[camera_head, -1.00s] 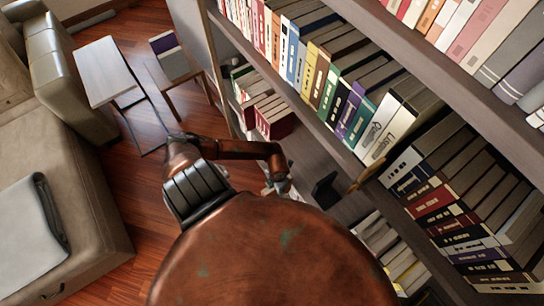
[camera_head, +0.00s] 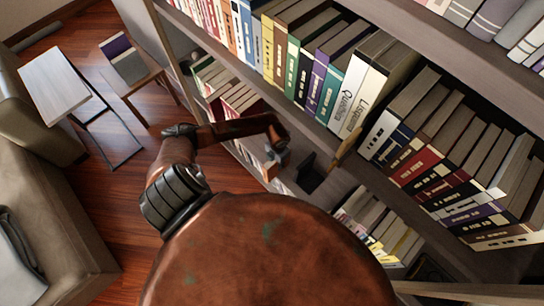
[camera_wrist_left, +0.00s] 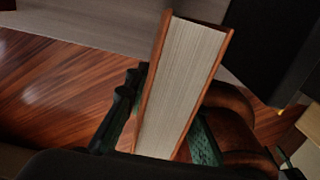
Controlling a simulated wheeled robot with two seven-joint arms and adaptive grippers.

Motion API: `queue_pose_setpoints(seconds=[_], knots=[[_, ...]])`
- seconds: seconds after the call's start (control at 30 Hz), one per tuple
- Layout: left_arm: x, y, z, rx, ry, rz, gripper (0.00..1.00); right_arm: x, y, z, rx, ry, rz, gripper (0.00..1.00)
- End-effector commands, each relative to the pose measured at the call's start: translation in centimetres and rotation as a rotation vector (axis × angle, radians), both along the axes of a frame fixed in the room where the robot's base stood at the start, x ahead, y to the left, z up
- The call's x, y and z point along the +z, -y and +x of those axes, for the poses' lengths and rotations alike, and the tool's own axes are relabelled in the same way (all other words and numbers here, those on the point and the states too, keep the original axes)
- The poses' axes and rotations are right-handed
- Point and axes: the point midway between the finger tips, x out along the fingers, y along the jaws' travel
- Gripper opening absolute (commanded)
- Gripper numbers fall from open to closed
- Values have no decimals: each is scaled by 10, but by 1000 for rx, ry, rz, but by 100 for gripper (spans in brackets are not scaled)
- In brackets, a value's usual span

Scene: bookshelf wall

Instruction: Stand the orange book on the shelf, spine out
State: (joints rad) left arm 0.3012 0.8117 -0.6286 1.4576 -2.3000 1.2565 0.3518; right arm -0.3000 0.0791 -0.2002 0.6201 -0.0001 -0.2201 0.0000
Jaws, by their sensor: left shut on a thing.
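The orange book (camera_wrist_left: 182,85) shows large in the left wrist view, with its pale page edges facing the camera and orange cover edges on both sides. My left gripper (camera_wrist_left: 165,125) is shut on it, one dark green finger at each side. The book is tilted in that view; its spine is hidden. In the head view my left gripper (camera_head: 278,156) is small, in front of a shelf (camera_head: 290,188) at the middle of the bookcase.
Rows of books (camera_head: 320,80) fill the shelves above and right. A dark upright object (camera_head: 306,172) stands just right of my left gripper, with a brown object (camera_head: 347,146) beyond. A side table (camera_head: 60,84), chair (camera_head: 132,70) and sofa (camera_head: 50,225) stand left; wooden floor lies between.

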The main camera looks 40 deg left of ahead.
Motion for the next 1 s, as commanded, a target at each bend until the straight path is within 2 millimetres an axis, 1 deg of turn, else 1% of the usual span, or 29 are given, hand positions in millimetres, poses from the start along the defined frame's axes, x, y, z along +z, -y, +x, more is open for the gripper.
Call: queue_pose_setpoints(seconds=[0.03,0.1,0.5,0.7,0.83,1.0], knots=[[-3,1,8,0,2,0,0,-6,0,-2,0,-3,0,44],[-3,1,17,-1,2,1,0,-11,1,-3,0,-5,-1,44],[-7,5,66,-1,1,0,0,-38,1,-13,1,-22,-2,44],[-8,7,87,0,1,0,0,-50,1,-18,0,-30,-2,44],[-8,8,96,0,0,0,0,-55,1,-20,0,-33,-1,44],[-13,7,95,-1,1,0,0,-56,1,-20,0,-34,-1,44]])
